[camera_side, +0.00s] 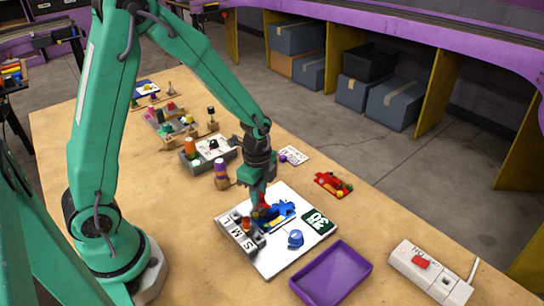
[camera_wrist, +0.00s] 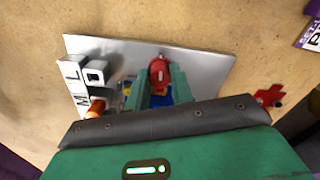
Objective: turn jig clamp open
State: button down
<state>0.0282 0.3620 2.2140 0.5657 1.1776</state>
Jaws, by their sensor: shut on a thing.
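The jig is a white plate (camera_side: 268,266) with a blue part (camera_side: 284,209) near its middle; the plate also shows in the wrist view (camera_wrist: 207,62). The red clamp piece (camera_wrist: 159,64) stands by the blue part. My gripper (camera_side: 261,206) points down over the plate. In the wrist view its green fingers (camera_wrist: 160,80) are shut on the red clamp piece, one on each side. In the side view my fingers hide most of the clamp, so its exact angle cannot be told.
On the plate are a grey S-M-L block (camera_side: 238,238), an orange peg (camera_wrist: 96,107), a blue knob (camera_side: 295,239) and a green label (camera_side: 318,221). A purple tray (camera_side: 330,276) and a power strip (camera_side: 432,270) lie in front. A red part (camera_side: 332,184) lies behind right.

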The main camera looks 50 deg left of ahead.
jog(key=n, duration=0.3)
jog(key=shift+n, duration=0.4)
jog(key=n, duration=0.4)
jog(key=shift+n, duration=0.3)
jog(key=n, duration=0.4)
jog(key=shift+d+n, duration=0.1)
jog(key=shift+n, duration=2.1)
jog(key=c, duration=1.2)
grip_release()
jog(key=shift+r, duration=0.15)
